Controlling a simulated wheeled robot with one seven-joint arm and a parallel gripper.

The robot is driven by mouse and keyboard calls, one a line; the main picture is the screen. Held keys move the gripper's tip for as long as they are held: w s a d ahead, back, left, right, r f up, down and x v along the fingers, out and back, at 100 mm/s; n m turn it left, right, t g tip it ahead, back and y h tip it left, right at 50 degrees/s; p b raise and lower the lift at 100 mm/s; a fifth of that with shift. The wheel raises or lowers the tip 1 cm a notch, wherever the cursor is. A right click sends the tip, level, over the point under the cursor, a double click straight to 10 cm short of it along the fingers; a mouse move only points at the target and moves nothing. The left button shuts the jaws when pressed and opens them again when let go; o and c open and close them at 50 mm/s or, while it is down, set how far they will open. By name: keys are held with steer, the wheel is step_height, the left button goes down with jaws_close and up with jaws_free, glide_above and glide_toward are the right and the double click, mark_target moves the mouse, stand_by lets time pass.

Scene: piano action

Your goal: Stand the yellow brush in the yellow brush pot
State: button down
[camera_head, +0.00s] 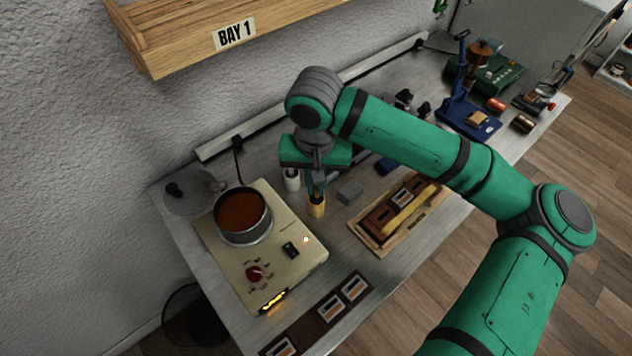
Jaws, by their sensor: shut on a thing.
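The yellow brush pot (317,209) stands upright on the bench, just right of the hot plate. My gripper (315,188) points down directly over this pot, its fingertips close to the rim. It is shut on the yellow brush, of which only a small yellowish bit shows between the fingers and the pot mouth. The fingers hide most of the brush. I cannot tell how deep its lower end is in the pot or whether it touches the bottom.
A white pot (292,181) stands close behind left. The hot plate (292,266) carries a pan (243,237) of brown stuff. A wooden tray (371,246) with dark parts and a yellow strip lies at right. A small grey block (349,192) sits between. A wooden shelf (180,62) hangs above.

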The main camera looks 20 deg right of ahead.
steer(key=c, duration=1.8)
jaws_free()
steer(key=shift+o, duration=0.2)
step_height(320, 180, up, 11)
steer(key=shift+s+a, duration=0.2)
steer(key=shift+s, duration=0.1)
steer(key=shift+f, duration=0.15)
